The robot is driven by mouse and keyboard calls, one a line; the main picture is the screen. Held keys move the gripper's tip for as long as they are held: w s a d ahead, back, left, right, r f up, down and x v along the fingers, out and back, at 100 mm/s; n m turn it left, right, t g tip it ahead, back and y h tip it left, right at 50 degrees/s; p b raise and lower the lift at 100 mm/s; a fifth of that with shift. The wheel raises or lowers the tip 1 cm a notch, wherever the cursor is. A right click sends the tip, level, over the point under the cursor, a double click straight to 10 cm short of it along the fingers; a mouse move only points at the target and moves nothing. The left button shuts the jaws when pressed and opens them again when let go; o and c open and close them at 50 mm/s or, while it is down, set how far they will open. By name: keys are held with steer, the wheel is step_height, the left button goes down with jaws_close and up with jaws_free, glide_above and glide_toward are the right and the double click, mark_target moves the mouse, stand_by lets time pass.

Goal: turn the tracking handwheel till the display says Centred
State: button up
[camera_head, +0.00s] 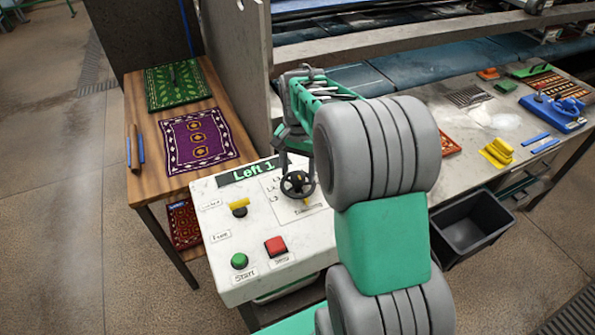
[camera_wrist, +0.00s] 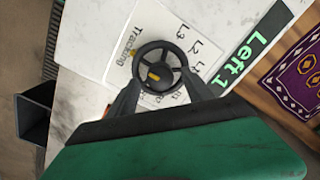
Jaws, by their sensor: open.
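The tracking handwheel (camera_head: 297,184) is a small black spoked wheel on the white control panel (camera_head: 222,277). In the wrist view the handwheel (camera_wrist: 160,65) shows a yellow mark near its hub, with printed L1, L2 and L3 labels beside it. The display (camera_head: 250,171) reads "Left 1" in green; it also shows in the wrist view (camera_wrist: 243,60). My gripper (camera_head: 296,152) is above the handwheel. Its open fingers (camera_wrist: 160,92) come up on either side of the wheel's near rim; whether they touch it I cannot tell.
The panel also has a yellow-handled switch (camera_head: 239,207), a green Start button (camera_head: 239,260) and a red button (camera_head: 276,246). A wooden table (camera_head: 150,172) with small rugs stands left. A dark bin (camera_head: 472,226) sits at right, below a cluttered bench.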

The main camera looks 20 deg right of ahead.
steer(key=shift+f, duration=0.6)
steer(key=shift+c, duration=0.6)
jaws_close()
